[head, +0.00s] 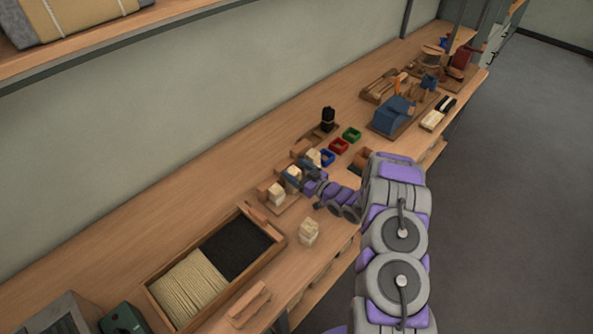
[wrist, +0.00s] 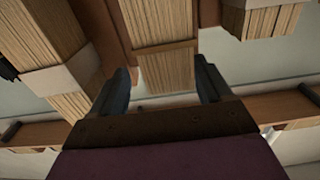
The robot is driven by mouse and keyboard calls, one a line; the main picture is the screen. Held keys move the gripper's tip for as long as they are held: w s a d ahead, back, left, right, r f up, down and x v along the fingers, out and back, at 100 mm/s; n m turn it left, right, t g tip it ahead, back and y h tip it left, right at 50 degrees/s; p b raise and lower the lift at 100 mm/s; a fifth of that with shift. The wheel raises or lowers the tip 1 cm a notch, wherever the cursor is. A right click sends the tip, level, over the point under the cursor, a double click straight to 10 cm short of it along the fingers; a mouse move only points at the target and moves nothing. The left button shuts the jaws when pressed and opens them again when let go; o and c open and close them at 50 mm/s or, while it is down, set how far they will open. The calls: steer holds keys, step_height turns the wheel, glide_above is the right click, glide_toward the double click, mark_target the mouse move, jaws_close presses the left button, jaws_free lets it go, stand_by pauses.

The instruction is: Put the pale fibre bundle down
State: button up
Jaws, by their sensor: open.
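My gripper (wrist: 163,66) is open in the wrist view, with one dark finger on each side of a pale fibre bundle (wrist: 165,30). The bundle has a thin band around it and stands between the fingers; narrow gaps seem to show beside it. In the head view this pale bundle (head: 293,173) is in a row of small wooden holders, and my gripper (head: 298,177) is right at it, partly covering it. Other pale bundles stand on either side, one nearer (head: 277,194) and one farther (head: 314,157). Whether its base rests fully is hidden.
A loose pale bundle (head: 308,233) stands on the bench front. A wooden tray (head: 277,232) with pale and black fibres lies at left. A black bundle (head: 328,116) and green (head: 352,135), red (head: 339,146) and blue (head: 328,157) bins are beyond the row.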

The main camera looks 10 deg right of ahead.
steer(key=shift+s+d, duration=0.15)
steer(key=shift+s, duration=0.35)
steer(key=p+v, duration=0.1)
steer(key=v, duration=0.9)
steer(key=shift+s+p, duration=0.3)
steer(key=shift+p, duration=0.1)
